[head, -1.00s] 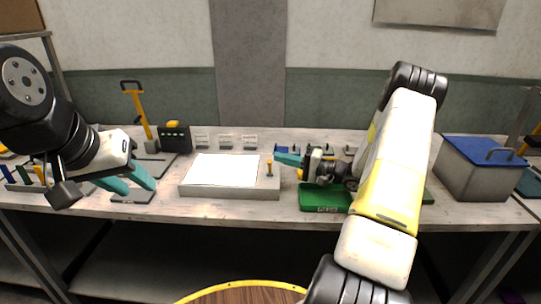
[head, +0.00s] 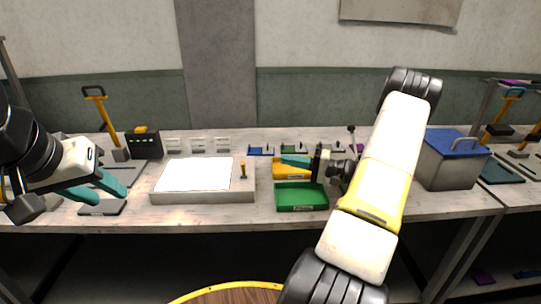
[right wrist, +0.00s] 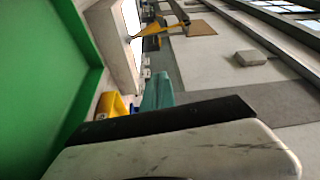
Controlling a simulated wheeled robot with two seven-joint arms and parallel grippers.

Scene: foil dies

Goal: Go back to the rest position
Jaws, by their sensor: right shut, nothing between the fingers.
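My left gripper (head: 111,193) is at the left of the head view, over the left part of the bench. Its two teal fingers stand apart with nothing seen between them. My right gripper (head: 284,160) is in front of the right arm's wrist, its teal fingers shut and empty, pointing left. In the head view it is over a yellow bin (head: 281,174), behind a green tray (head: 301,207). In the right wrist view a teal finger (right wrist: 158,92) shows beside the yellow bin (right wrist: 110,104), and the green tray (right wrist: 40,70) fills the left side.
A white-topped box (head: 203,196) with a small yellow-handled piece stands mid-bench. A lever press (head: 103,122) and a black block (head: 144,147) stand at the left. A grey crate with a blue lid (head: 449,166) stands right of my right arm. A round wooden table (head: 235,296) is in front.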

